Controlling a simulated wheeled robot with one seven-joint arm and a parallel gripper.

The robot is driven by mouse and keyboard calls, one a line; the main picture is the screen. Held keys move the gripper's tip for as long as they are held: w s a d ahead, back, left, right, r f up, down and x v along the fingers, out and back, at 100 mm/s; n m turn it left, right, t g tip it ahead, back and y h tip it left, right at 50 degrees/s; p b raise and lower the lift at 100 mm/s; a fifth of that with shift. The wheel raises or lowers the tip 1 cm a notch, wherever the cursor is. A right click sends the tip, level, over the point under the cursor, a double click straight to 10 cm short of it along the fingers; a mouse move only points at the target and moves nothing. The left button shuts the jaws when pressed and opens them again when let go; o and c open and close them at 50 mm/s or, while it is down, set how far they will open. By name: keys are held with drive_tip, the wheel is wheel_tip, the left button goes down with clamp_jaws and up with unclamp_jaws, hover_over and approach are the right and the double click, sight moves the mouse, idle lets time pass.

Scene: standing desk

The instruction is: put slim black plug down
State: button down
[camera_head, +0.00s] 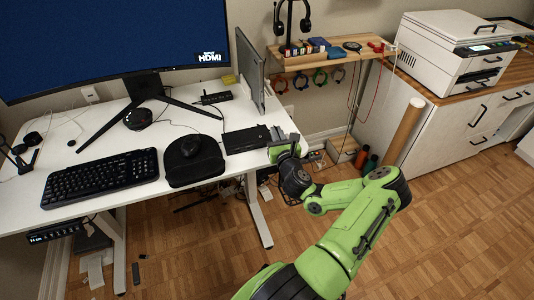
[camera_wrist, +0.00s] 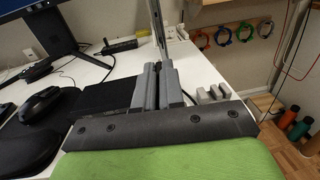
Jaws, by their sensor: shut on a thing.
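My gripper (camera_head: 281,134) is over the right end of the white desk (camera_head: 110,210), just right of a flat black box (camera_head: 245,139). In the wrist view its two grey fingers (camera_wrist: 158,72) are close together, shut on the slim black plug. The plug itself is mostly hidden by the fingers, and I cannot tell whether it touches the desk. The flat black box also shows in the wrist view (camera_wrist: 105,94), left of the fingers.
A thin upright panel (camera_head: 250,68) stands behind the box. A black power strip (camera_head: 213,98) lies farther back. A mouse (camera_head: 191,146) on its pad and a keyboard (camera_head: 100,178) are to the left. The desk's right edge is close to my gripper.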

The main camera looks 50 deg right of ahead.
wheel_tip(320, 180, down, 5)
drive_tip(key=shift+f+b, duration=0.1)
drive_tip(key=shift+b, duration=0.8)
drive_tip(key=shift+f, duration=0.2)
drive_tip(key=c, duration=1.2)
unclamp_jaws()
drive_tip(key=shift+c, duration=0.2)
